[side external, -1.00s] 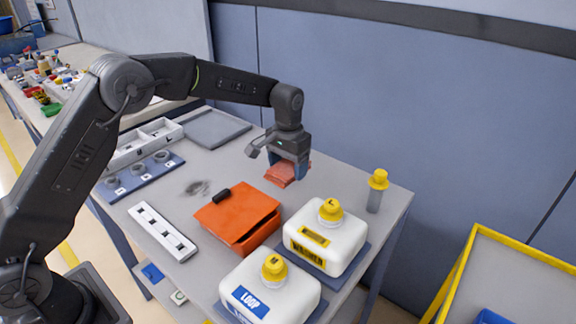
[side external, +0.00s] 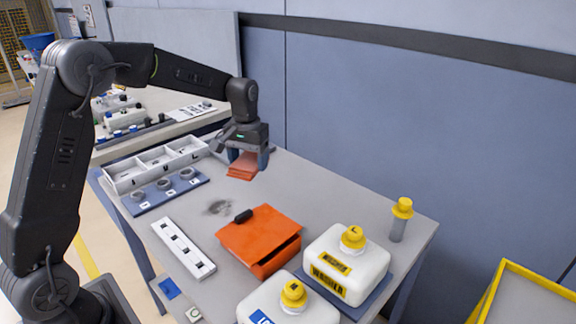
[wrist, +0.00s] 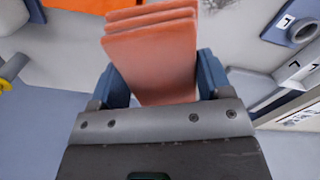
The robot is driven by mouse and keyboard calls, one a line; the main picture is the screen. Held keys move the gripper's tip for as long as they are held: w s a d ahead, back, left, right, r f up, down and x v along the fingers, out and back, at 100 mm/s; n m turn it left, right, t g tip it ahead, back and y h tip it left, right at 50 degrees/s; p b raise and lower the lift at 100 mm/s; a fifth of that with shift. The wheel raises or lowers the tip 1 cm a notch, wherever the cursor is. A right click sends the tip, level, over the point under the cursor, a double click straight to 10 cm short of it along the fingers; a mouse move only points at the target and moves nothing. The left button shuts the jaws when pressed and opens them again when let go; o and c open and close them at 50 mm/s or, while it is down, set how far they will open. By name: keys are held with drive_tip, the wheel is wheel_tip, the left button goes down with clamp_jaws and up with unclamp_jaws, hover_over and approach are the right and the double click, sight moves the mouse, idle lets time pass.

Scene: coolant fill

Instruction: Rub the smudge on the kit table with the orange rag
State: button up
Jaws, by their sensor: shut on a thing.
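The orange rag (side external: 241,168), a folded stack of layers, hangs between the blue fingers of my gripper (side external: 249,160). In the wrist view the rag (wrist: 152,55) fills the space between the fingers of the gripper (wrist: 160,80), which is shut on it. The smudge (side external: 218,207) is a dark grey patch on the kit table (side external: 330,212), left of the orange case. My gripper is behind the smudge and slightly to its right. The rag looks just above the table, but I cannot tell whether it touches.
An orange case (side external: 258,236) with a black handle lies close to the smudge. A white slotted strip (side external: 183,249), a blue ring holder (side external: 165,194) and a white divided tray (side external: 157,166) are left. White jugs (side external: 345,262) and a yellow-capped tube (side external: 399,219) stand right.

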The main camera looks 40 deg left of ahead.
drive_tip(key=s+a+n, duration=0.4)
drive_tip(key=s+a, duration=0.4)
drive_tip(key=s, duration=0.3)
approach(200, 215)
drive_tip(key=d+r, duration=0.2)
drive_tip(key=d, duration=0.1)
drive_tip(key=shift+a+f, duration=0.15)
drive_tip(key=shift+f, duration=1.9)
drive_tip(key=shift+a+f, duration=0.1)
drive_tip(key=shift+f, duration=1.95)
drive_tip(key=shift+w+f, duration=0.6)
drive_tip(key=shift+w, duration=5.35)
drive_tip(key=shift+s, duration=6.1)
drive_tip(key=a, duration=0.2)
drive_tip(key=shift+w+a, duration=0.1)
drive_tip(key=shift+a, duration=0.2)
drive_tip(key=shift+w, duration=6)
drive_tip(key=shift+s, duration=6)
wheel_tip(200, 215, up, 8)
